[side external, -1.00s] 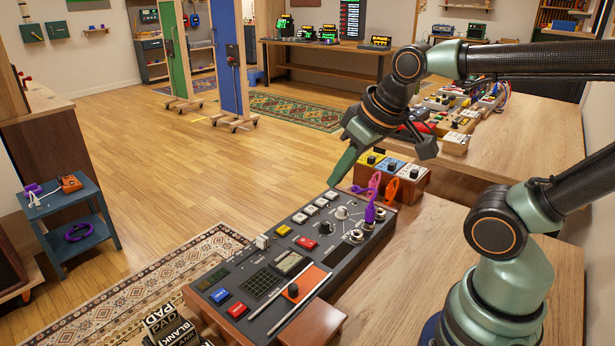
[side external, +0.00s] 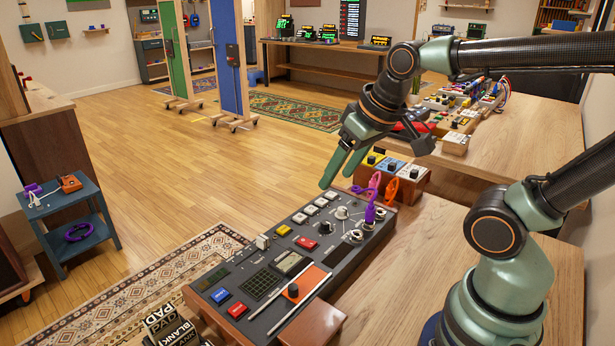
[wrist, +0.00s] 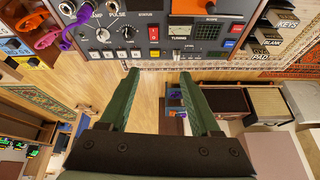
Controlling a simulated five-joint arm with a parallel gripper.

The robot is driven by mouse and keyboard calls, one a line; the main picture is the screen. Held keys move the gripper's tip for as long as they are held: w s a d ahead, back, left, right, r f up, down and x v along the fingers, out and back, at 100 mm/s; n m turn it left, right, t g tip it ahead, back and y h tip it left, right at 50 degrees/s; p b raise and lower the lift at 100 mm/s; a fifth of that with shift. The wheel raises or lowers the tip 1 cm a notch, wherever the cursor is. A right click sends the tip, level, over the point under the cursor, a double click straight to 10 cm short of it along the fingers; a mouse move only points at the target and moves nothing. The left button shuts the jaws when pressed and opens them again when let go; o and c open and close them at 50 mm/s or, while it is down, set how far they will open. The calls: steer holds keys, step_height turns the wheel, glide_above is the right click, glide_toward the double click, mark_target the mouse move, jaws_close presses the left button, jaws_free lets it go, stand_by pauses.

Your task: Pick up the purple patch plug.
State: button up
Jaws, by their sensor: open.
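The purple patch plug (side external: 370,213) stands upright in a socket at the right end of the dark control panel (side external: 262,262), with its purple cable curling up behind it. In the wrist view the purple plug (wrist: 66,43) shows at the upper left, next to a pink cable. My gripper (side external: 341,168) is open and empty. It is above the panel's far edge, to the left of the plug and apart from it.
A pink cable (side external: 374,181) and an orange cable (side external: 389,190) stand close behind the plug. Behind them is a wooden box of coloured pedals (side external: 388,163). Knobs and buttons cover the panel. The bench (side external: 450,260) to the right of the panel has bare room.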

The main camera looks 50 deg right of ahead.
steer(key=w+d+f+m+g, duration=0.2)
steer(key=d+m, duration=0.5)
steer(key=m+g, duration=0.3)
steer(key=m, duration=0.7)
glide_above(371, 204)
step_height(371, 204, down, 4)
step_height(371, 204, down, 12)
steer(key=shift+r, duration=0.1)
jaws_close()
